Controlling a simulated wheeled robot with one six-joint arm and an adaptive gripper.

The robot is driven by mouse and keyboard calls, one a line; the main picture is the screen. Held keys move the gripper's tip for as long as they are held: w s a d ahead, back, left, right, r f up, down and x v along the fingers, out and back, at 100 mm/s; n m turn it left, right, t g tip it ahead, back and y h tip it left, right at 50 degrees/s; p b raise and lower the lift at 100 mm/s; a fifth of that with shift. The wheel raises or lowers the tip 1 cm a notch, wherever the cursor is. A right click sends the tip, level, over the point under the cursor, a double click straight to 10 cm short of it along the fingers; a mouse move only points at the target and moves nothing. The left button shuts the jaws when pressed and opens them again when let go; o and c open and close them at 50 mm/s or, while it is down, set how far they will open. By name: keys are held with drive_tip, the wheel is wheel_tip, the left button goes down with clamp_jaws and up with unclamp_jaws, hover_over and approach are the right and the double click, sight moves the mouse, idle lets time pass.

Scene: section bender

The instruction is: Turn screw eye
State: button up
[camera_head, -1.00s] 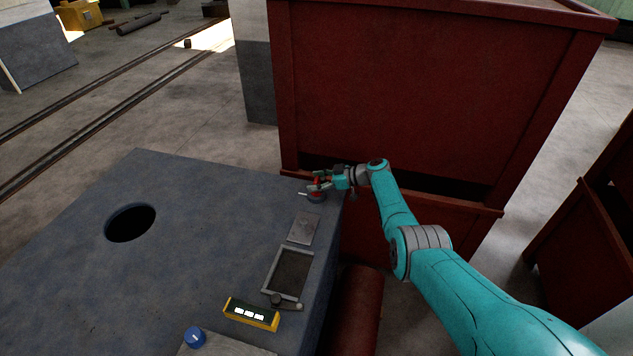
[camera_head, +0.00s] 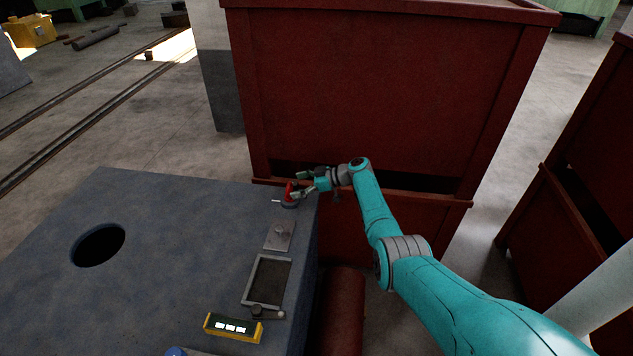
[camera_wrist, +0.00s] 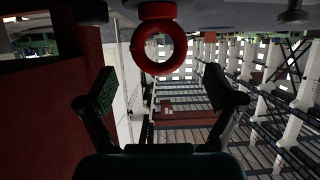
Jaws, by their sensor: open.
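The screw eye is a red ring (camera_wrist: 158,47) on a short red shank. It stands near the far right corner of the blue-grey machine top (camera_head: 160,215), where it shows as a small red shape (camera_head: 289,191). In the wrist view it hangs at the top centre because the picture is upside down. My gripper (camera_head: 305,183) is open and comes from the right. In the wrist view its two dark fingers (camera_wrist: 161,90) are spread wide, one on each side below the ring. They appear clear of it, and nothing is held.
A tall red metal bin (camera_head: 370,90) stands close behind the gripper and machine. On the machine top are a small plate (camera_head: 279,236), a framed dark recess (camera_head: 268,280), a yellow display box (camera_head: 233,327) and a round hole (camera_head: 98,245). A red cylinder (camera_head: 340,310) lies beside the machine.

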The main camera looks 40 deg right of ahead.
drive_tip(key=v, duration=0.8)
drive_tip(key=shift+s+d, duration=0.2)
